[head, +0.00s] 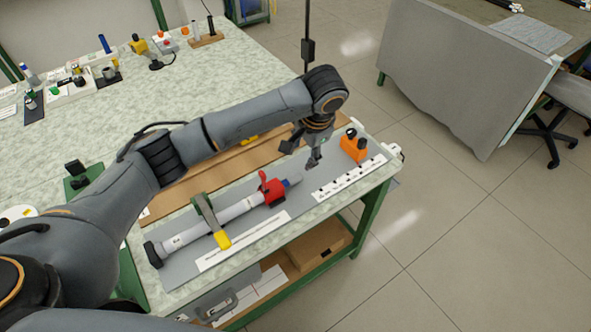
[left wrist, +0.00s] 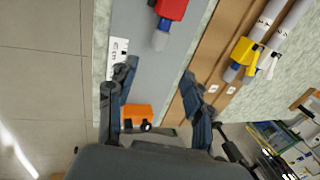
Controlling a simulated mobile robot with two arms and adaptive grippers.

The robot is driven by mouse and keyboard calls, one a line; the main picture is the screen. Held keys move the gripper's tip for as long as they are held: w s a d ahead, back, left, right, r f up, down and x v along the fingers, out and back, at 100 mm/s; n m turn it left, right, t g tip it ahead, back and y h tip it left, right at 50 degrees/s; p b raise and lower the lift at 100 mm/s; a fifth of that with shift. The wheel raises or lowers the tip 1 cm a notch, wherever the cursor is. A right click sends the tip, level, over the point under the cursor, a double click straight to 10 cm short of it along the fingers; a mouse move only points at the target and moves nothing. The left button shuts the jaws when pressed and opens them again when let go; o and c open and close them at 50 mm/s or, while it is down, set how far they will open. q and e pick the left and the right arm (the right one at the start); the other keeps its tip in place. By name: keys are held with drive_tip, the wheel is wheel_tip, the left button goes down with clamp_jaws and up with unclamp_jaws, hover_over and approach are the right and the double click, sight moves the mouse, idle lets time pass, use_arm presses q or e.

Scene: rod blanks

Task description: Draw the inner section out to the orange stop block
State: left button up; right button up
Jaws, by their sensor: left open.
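A grey tube (head: 235,211) lies on a grey base plate with a black end cap at its left end. A red clamp with a raised lever (head: 271,189) sits at its right end. The inner section (head: 293,181) shows as a short blue and grey stub beyond the red clamp; its grey tip also shows in the left wrist view (left wrist: 160,39). The orange stop block (head: 353,149) stands farther right on the plate, and in the left wrist view (left wrist: 139,114) beside one finger. My left gripper (head: 313,160) is open and empty, above the plate between stub and block.
A yellow-footed strap (head: 221,238) crosses the tube. White marked strips (head: 346,178) lie along the plate's front. A brown board (head: 190,187) runs behind it; another tube with a yellow clamp (left wrist: 244,52) shows in the left wrist view. Small items stand at the bench's far end.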

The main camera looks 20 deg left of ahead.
sight(295, 177)
use_arm(q)
drive_tip(key=x, duration=1.3)
drive_tip(key=shift+f+p, duration=0.2)
drive_tip(key=shift+p, duration=0.15)
clamp_jaws()
